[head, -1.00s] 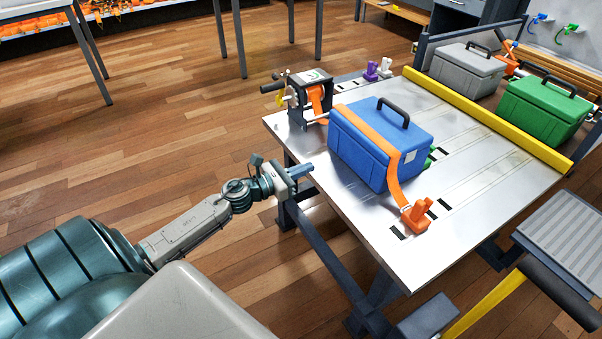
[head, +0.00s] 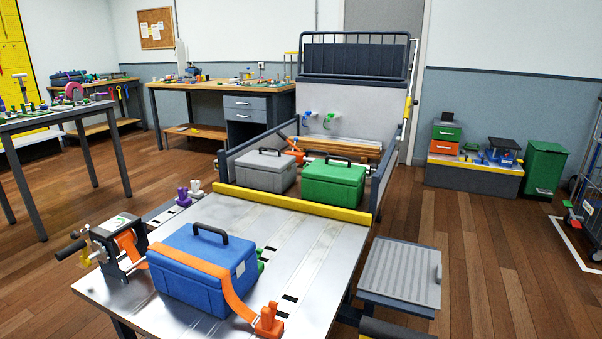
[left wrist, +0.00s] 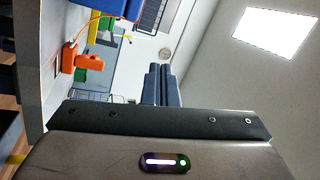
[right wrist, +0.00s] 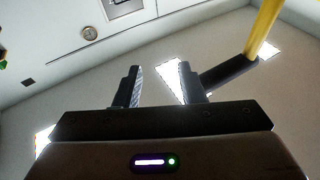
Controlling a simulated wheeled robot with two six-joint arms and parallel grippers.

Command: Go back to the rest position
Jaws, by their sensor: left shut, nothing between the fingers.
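My left gripper (left wrist: 161,70) shows in the left wrist view with its two fingers together and nothing between them. My right gripper (right wrist: 158,75) shows in the right wrist view with its fingers apart and empty. Neither gripper shows in the head view. The blue box (head: 190,290) sits on the metal table (head: 335,235) with an orange strap (head: 232,298) over it. The strap runs from the winch (head: 118,250) to an orange anchor (head: 269,322). In the left wrist view the anchor (left wrist: 82,62) is apart from the left gripper.
A yellow bar (head: 290,203) crosses the table's far side. A grey box (head: 265,172) and a green box (head: 333,185) stand beyond it. A ribbed grey platform (head: 402,272) is at the table's right. Wood floor (head: 480,245) is open further right.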

